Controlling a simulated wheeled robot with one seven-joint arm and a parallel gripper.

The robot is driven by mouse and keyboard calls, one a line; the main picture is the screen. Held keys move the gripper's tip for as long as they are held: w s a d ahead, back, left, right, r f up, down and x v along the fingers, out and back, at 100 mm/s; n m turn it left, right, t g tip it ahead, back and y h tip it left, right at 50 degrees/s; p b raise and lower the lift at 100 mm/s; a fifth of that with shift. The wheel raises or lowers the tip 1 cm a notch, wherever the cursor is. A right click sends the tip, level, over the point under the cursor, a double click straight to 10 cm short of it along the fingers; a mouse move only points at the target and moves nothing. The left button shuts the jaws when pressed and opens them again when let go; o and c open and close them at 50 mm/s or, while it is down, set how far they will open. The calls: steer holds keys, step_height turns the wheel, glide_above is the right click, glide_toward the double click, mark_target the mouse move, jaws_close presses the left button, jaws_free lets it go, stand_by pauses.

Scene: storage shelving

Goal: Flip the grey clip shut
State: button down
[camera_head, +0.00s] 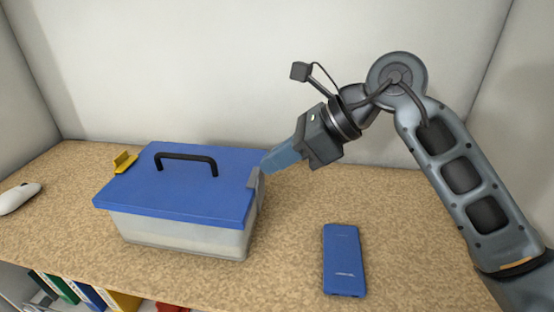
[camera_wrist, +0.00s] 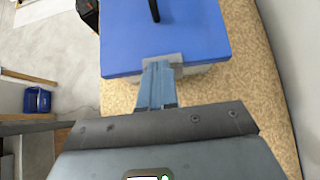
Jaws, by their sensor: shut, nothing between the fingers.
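A clear storage box (camera_head: 185,236) with a blue lid (camera_head: 190,198) and a black handle (camera_head: 187,157) stands on the shelf. The grey clip (camera_head: 255,184) is on the box's right side, reaching from the lid's edge down along the wall; I cannot tell whether it is latched. In the wrist view the grey clip (camera_wrist: 176,58) shows partly behind my fingers. My gripper (camera_head: 267,168) is shut and empty, its blue fingertips at the top of the grey clip, seemingly touching it. The fingers also show in the wrist view (camera_wrist: 157,68).
A yellow clip (camera_head: 124,162) sticks up at the lid's left edge. A blue phone-like object (camera_head: 344,260) lies right of the box, a white mouse (camera_head: 18,198) at far left. Binders (camera_head: 88,297) stand below the front edge. The shelf (camera_head: 400,215) is bare at right.

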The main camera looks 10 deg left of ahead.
steer(key=shift+r, duration=0.6)
steer(key=shift+f, duration=0.1)
